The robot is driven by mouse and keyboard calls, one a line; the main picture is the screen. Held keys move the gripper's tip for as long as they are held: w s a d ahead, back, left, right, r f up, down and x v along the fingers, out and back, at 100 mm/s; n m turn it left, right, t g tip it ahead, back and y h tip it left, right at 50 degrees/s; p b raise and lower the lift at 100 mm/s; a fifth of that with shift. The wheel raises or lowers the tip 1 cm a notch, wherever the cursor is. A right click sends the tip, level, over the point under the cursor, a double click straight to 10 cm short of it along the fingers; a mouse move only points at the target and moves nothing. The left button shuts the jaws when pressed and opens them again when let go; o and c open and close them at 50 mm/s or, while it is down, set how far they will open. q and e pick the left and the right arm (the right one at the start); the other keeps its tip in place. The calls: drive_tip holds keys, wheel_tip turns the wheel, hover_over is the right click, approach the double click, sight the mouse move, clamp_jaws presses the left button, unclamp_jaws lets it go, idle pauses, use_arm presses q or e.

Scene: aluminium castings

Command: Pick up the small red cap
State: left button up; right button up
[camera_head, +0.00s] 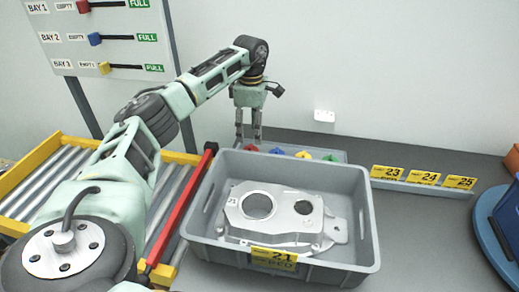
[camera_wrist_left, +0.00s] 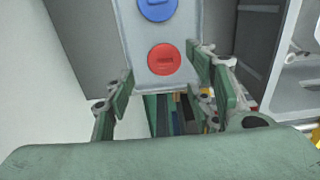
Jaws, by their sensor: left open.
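The small red cap (camera_head: 250,148) is round and sits at the left end of a grey strip (camera_head: 342,155) behind the grey bin. In the left wrist view the red cap (camera_wrist_left: 164,59) shows fully, flat on the strip near its end. My left gripper (camera_head: 248,143) points down over that end, one finger to each side of the cap in the picture. It is open, with nothing between its fingers (camera_wrist_left: 161,75). I cannot tell the exact height of the fingertips above the cap. My right gripper is not in view.
A blue cap (camera_wrist_left: 158,8) lies beside the red one, with other coloured caps further right. The grey bin (camera_head: 362,215) holds an aluminium casting (camera_head: 285,215). A roller conveyor (camera_head: 50,178) and a red bar (camera_head: 180,215) lie left. Number plates (camera_head: 424,178) stand right.

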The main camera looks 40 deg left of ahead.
sight(250, 146)
use_arm(q)
drive_tip(key=shift+s+f, duration=0.3)
drive_tip(key=shift+f, duration=0.1)
drive_tip(key=shift+s+f, duration=0.25)
drive_tip(key=f, duration=0.2)
drive_tip(key=f+p, duration=0.1)
drive_tip(key=f, duration=0.2)
drive_tip(key=shift+w+a+p, duration=0.1)
drive_tip(key=shift+w+p, duration=0.1)
drive_tip(key=shift+p, duration=0.1)
drive_tip(key=shift+f, duration=0.15)
drive_tip(key=c, duration=0.6)
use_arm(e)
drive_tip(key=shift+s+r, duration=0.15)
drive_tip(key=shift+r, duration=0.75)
